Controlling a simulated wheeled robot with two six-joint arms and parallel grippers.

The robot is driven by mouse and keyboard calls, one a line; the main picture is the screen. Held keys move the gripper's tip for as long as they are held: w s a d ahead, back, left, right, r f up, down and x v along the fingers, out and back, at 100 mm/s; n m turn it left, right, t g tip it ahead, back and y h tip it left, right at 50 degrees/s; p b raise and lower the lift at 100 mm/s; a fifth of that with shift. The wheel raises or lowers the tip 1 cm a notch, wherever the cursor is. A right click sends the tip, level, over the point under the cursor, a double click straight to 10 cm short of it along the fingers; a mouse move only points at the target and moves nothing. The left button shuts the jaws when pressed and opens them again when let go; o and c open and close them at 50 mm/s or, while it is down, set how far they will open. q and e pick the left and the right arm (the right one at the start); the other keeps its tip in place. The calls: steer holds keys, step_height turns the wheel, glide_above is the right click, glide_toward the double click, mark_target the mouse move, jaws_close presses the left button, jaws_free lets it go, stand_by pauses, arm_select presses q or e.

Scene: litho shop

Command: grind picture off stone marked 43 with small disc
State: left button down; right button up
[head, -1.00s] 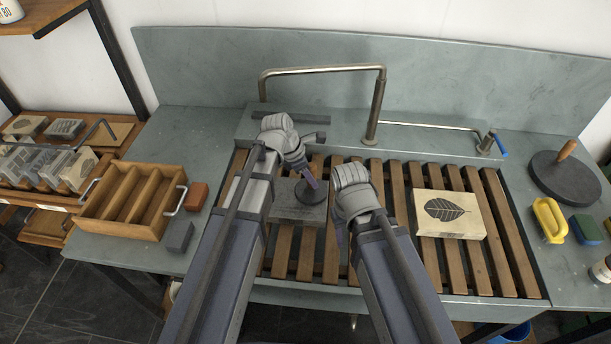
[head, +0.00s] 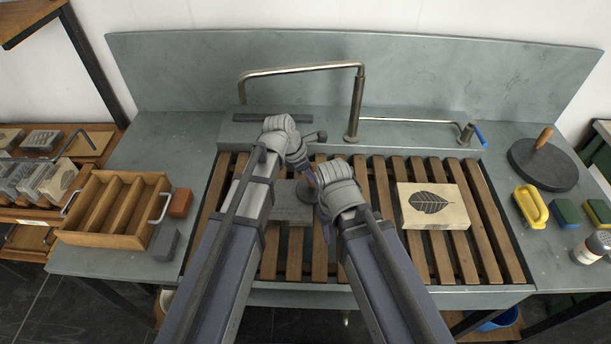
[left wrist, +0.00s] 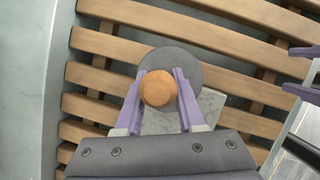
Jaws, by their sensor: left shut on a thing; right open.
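My left gripper (head: 308,176) is shut on the round wooden knob (left wrist: 158,89) of the small grey disc (left wrist: 190,62). The disc is over a grey stone (head: 287,210) on the slatted rack; whether they touch is unclear. In the left wrist view, part of the stone (left wrist: 211,104) shows beyond the disc. No picture or number is readable on it. A pale stone with a dark leaf picture (head: 432,205) lies to the right on the rack. My right gripper (head: 321,208) is open, close beside the disc; its fingers also show at the right edge of the left wrist view (left wrist: 304,72).
A wooden crate with compartments (head: 91,231) stands left, beside a reddish block (head: 180,202) and a grey block (head: 164,244). A bent tap pipe (head: 357,105) rises behind the rack. A larger disc (head: 542,165), yellow-handled tool (head: 531,206) and sponges lie right.

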arm_select(q)
steer(key=shift+d, duration=0.2)
steer(key=shift+s, duration=0.15)
steer(key=shift+s+f, duration=0.15)
steer(key=shift+s, duration=2.25)
steer(key=shift+a, duration=0.2)
steer(key=shift+a, duration=1.6)
steer(key=shift+a, duration=1.65)
